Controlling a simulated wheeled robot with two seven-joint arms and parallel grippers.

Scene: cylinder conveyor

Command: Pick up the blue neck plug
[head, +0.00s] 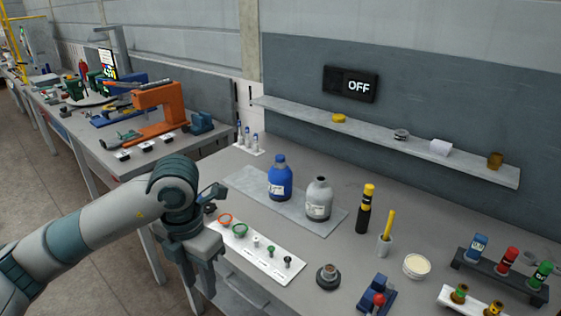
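I cannot make out a blue neck plug for certain. A white strip (262,263) on the bench holds a red ring (225,219), a green ring (240,230) and several small plugs, among them a white one (256,241), a green one (271,251) and a black one (288,262). A dark piece at the strip's far left end is partly hidden by my arm. A blue bottle (280,179) with a blue top stands behind the strip. My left gripper (197,288) points down at the bench's front edge, left of the strip, with its fingers apart and empty. My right gripper is out of view.
A grey bottle (318,200) stands beside the blue one on a grey mat (244,181). To the right are a black-yellow tube (364,212), a white cup (385,246), a round dish (417,266), a blue-red device (376,296) and a dark vial rack (505,282). A shelf (385,138) runs above.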

